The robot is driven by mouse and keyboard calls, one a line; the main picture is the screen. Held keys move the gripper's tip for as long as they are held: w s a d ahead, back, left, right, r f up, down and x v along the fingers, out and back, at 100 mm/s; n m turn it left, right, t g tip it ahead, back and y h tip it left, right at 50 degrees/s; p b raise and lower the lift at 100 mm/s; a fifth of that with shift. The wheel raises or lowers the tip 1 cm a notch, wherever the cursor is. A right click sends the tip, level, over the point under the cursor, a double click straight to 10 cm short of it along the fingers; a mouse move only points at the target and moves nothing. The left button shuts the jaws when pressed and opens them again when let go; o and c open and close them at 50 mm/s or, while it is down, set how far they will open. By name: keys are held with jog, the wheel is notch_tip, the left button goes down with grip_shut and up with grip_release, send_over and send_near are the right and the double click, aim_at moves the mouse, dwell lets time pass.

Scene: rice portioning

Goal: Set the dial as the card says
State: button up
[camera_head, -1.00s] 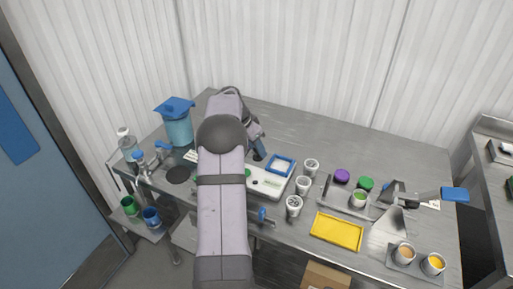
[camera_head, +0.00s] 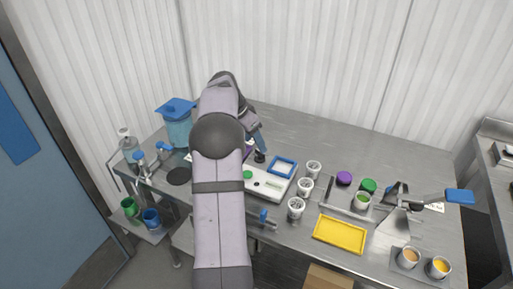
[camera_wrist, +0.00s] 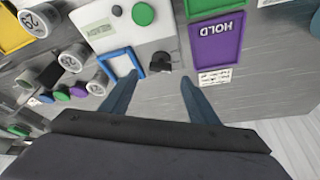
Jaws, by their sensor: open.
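The dial (camera_wrist: 160,62) is a small black knob beside a white scale-like box (camera_wrist: 150,22). A dark knob (camera_head: 260,157) at the box's far edge in the head view looks like the same one. My gripper (camera_wrist: 158,76) is open and empty, its two blue-grey fingers pointing towards the dial, one on each side in the picture; I cannot tell the distance. A small white card (camera_wrist: 214,76) with print too small to read lies below a purple panel marked HOLD (camera_wrist: 215,45). The dial's pointer setting cannot be made out.
A blue-rimmed square tray (camera_head: 281,167) stands beside the knob. White cups (camera_head: 305,187), a yellow tray (camera_head: 340,233) and a purple lid (camera_head: 344,178) are to the right. A blue-lidded container (camera_head: 177,122) stands left. The bench behind the dial is clear.

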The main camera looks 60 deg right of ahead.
jog(key=shift+v, duration=1)
jog(key=w+a+f+n+t+y, duration=0.1)
jog(key=w+a+n, duration=0.45)
jog(key=a, duration=0.75)
jog(key=w+a+f+n+t+y, duration=0.1)
jog(key=w+a+n, duration=0.5)
jog(key=a, duration=0.8)
jog(key=s+a+f+n, duration=0.2)
jog(key=s+a+n, duration=0.1)
jog(key=a, duration=0.5)
jog(key=s+a+f+n+y+p, duration=0.1)
jog(key=s+a+n, duration=0.3)
jog(key=a, duration=0.5)
jog(key=s+a+f+n+y, duration=0.1)
jog(key=s+a+n, duration=0.3)
jog(key=a, duration=0.5)
jog(key=shift+s+f+p, duration=0.4)
jog(key=shift+s+f, duration=0.1)
jog(key=shift+f, duration=0.4)
